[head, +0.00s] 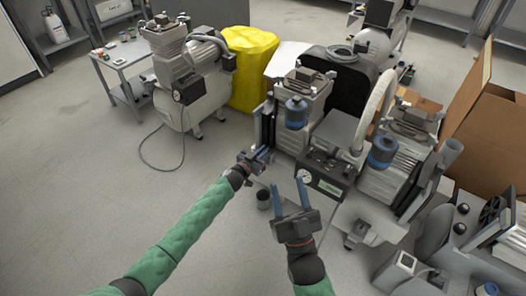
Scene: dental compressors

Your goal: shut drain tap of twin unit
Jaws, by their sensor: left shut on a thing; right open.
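The twin unit (333,135) stands right of centre, with two grey pump heads, blue-topped canisters and a front control panel (326,170) with a gauge. My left gripper (264,153) is at the unit's front left side, its blue fingers shut on a small part there. That part is mostly hidden by the fingers; from its place it looks like the drain tap, but its handle position cannot be made out. My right gripper (289,184) is open and empty, fingers pointing up the picture, in front of the unit and left of the panel.
A dark cup (264,199) is on the floor left of my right gripper. A single compressor (190,85) and a yellow covered item (250,65) stand behind. Cardboard boxes (490,125) are at the right. The floor at left is clear.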

